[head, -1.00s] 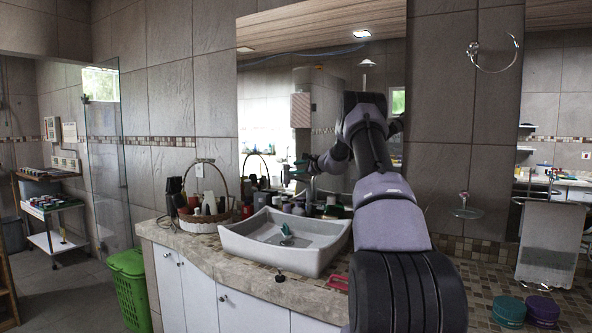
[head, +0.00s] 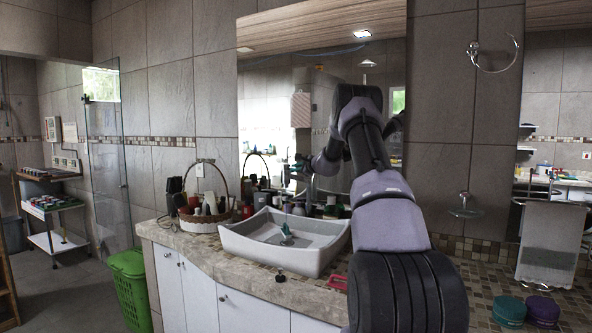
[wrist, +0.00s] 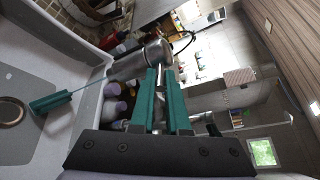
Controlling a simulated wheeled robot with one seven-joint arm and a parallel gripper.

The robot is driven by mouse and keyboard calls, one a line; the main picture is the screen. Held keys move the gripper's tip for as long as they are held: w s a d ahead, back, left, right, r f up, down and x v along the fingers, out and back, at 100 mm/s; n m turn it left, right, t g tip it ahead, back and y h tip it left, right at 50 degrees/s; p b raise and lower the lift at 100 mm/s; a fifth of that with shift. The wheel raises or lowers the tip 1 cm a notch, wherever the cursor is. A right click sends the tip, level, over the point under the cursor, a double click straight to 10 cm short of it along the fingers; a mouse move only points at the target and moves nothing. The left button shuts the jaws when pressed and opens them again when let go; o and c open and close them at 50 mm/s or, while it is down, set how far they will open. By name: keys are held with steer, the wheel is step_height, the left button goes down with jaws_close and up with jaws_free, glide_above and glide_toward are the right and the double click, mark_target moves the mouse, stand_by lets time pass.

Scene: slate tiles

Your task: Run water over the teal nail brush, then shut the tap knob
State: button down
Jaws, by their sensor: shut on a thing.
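The teal nail brush (head: 286,231) lies in the white basin (head: 318,258), near the drain; it also shows in the wrist view (wrist: 48,103). A thin stream of water runs from the metal tap (wrist: 138,63) down to the brush. My gripper (wrist: 163,75), with teal fingers, is at the top of the tap, above the basin's back edge. Its fingers are shut on the tap knob (wrist: 160,72), which is mostly hidden between them. In the head view my gripper (head: 297,169) is small and the knob cannot be made out.
A wicker basket (head: 205,215) with bottles stands left of the basin, and several bottles (head: 325,207) stand behind it. A red item (head: 336,281) lies on the counter at the basin's right. Teal (head: 509,310) and purple (head: 542,310) round containers stand far right. A mirror is behind.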

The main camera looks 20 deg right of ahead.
steer(key=m+h, duration=0.1)
steer(key=a+m+h, duration=0.1)
steer(key=h, duration=0.1)
steer(key=m+h, duration=0.1)
steer(key=h, duration=0.1)
steer(key=shift+s+a+m, duration=0.35)
steer(key=shift+a+m, duration=0.05)
steer(key=c, duration=0.9)
jaws_free()
steer(key=v, duration=1)
steer(key=shift+s+a, duration=0.1)
steer(key=shift+s, duration=0.3)
